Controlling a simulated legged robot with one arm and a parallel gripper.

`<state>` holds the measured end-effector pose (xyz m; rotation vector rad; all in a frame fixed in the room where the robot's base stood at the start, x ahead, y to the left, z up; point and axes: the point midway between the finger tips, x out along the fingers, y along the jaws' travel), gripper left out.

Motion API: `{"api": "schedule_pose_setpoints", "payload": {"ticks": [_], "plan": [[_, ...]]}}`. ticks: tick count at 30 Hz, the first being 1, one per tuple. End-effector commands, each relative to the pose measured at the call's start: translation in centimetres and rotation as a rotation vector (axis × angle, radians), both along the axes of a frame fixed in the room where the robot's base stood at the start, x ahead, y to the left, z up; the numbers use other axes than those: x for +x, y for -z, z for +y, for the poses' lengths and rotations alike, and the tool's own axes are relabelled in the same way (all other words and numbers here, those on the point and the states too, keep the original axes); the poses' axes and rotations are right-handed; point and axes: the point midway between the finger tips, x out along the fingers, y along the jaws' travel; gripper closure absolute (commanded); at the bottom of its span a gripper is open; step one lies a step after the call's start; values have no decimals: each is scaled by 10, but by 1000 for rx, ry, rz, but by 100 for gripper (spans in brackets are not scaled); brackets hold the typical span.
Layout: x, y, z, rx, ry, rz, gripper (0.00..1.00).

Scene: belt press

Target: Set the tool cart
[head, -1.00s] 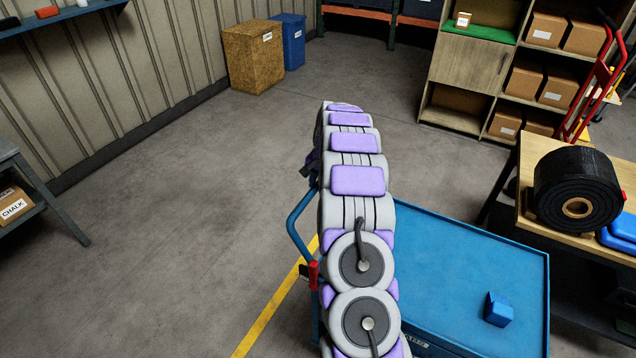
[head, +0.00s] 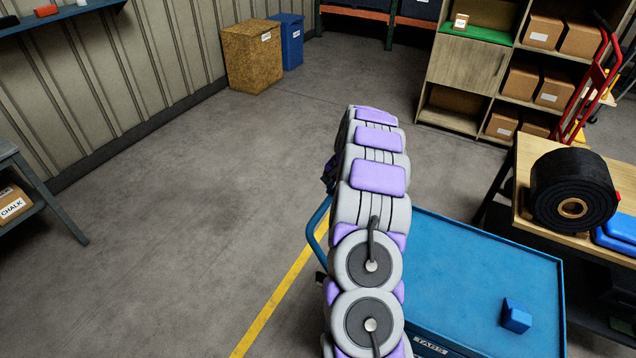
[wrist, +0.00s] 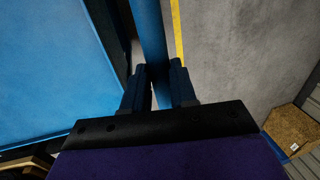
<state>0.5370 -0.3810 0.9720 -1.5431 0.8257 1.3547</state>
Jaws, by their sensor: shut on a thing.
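In the wrist view my gripper (wrist: 160,80) is shut on the handle tube (wrist: 148,35), with one finger on each side. A small blue block (head: 516,316) sits on the cart top.
A wooden bench (head: 525,190) with a black belt roll (head: 560,190) stands right of the cart. A yellow floor line (head: 270,305) runs beside the cart. Open floor (head: 180,220) lies to the left. A cork-like box (head: 252,55) and blue bin (head: 286,40) stand at the back wall.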

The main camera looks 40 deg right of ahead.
Motion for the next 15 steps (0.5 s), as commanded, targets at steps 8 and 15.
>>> {"api": "schedule_pose_setpoints", "payload": {"ticks": [8,15], "plan": [[-73,-2,-36,-7,13,-2,100],[-134,-4,-59,-14,10,-3,100]]}}
